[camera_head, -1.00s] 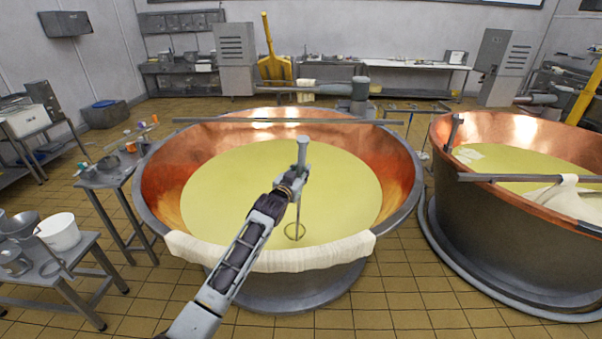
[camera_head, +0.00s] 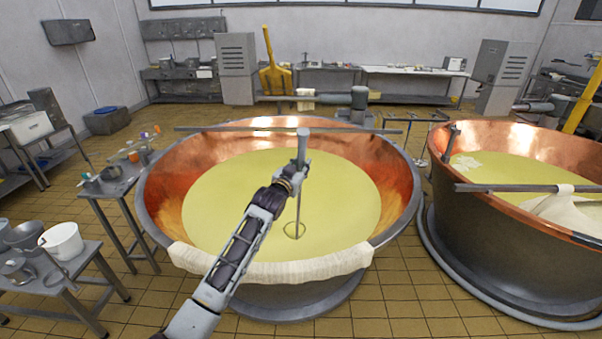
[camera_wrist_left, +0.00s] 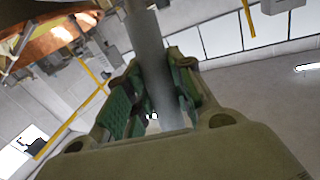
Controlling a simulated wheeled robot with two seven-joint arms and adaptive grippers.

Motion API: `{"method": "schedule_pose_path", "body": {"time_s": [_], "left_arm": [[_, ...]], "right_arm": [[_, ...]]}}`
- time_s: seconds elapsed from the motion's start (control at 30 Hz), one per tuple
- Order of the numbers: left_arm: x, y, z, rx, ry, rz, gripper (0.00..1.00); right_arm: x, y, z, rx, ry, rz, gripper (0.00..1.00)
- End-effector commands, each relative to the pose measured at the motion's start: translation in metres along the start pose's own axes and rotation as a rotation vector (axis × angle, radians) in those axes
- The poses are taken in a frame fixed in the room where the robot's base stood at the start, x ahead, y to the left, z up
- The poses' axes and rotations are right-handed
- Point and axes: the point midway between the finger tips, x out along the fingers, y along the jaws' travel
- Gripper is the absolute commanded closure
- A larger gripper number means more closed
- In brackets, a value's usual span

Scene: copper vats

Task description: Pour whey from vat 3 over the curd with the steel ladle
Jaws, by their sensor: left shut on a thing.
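My left gripper (camera_head: 292,178) is shut on the upright handle of the steel ladle (camera_head: 298,210) over the near copper vat (camera_head: 405,195). In the left wrist view the grey shaft (camera_wrist_left: 152,60) passes between the green finger pads (camera_wrist_left: 155,95). The ladle's round lower end is at the yellow whey (camera_head: 225,205); how deep it sits is unclear. A second copper vat (camera_head: 470,230) stands at the right, with yellow liquid, a white mass, perhaps curd, and pale cloth (camera_head: 562,205) over its bar. I cannot read any vat number. My right gripper is not in view.
A bar (camera_head: 230,128) crosses the near vat's back, and rolled cloth (camera_head: 270,269) covers its front rim. Left of it stand a small table (camera_head: 110,187) with small items and a bench with a white bucket (camera_head: 62,241). Tiled floor is open in front.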

Motion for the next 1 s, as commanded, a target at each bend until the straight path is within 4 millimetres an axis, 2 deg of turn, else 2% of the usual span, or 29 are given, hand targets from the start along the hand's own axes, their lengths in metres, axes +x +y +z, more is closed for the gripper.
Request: {"method": "schedule_pose_path", "body": {"time_s": [1.0], "left_arm": [[-0.004,-0.016,-0.119,0.001,0.005,0.000,1.00]], "right_arm": [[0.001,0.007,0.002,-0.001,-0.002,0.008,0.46]]}}
